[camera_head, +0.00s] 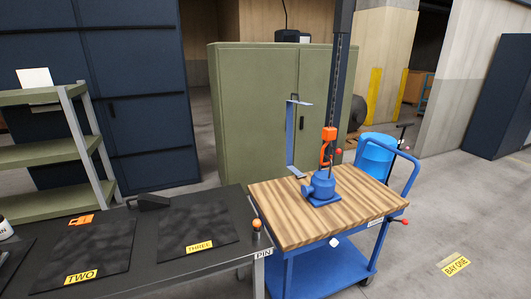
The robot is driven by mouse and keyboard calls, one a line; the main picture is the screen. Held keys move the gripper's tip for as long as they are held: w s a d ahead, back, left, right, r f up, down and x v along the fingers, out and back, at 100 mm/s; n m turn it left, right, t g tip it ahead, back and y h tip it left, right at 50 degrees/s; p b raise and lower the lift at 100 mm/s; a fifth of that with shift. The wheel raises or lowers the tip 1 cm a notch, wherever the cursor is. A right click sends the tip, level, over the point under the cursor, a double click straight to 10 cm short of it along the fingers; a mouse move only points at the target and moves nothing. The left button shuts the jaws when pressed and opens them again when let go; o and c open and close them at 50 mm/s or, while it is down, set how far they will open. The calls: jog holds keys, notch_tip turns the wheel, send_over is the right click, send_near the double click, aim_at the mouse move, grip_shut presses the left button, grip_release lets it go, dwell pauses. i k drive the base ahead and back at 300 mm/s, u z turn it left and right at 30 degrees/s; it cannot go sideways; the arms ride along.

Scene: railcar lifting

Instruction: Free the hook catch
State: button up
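An orange hook (325,154) hangs below an orange block (329,133) at the end of a chain (337,85). It is just above a blue rounded fixture (322,187) on the wooden top of a blue cart (289,226). I cannot tell whether the hook is engaged with the fixture. A small red knob (338,151) shows right beside the hook; the catch itself is too small to make out. A blue C-shaped bracket (290,138) stands upright to the left of the hook. My gripper is not in view.
A dark bench (217,263) with mats labelled TWO and THREE is at the left front. An orange-topped pin (256,226) stands at its right corner. A green cabinet (240,110) and blue barrel (374,155) stand behind the cart.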

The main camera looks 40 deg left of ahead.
aim_at(339, 150)
jog(key=u, duration=1.35)
jog(key=i, duration=1.65)
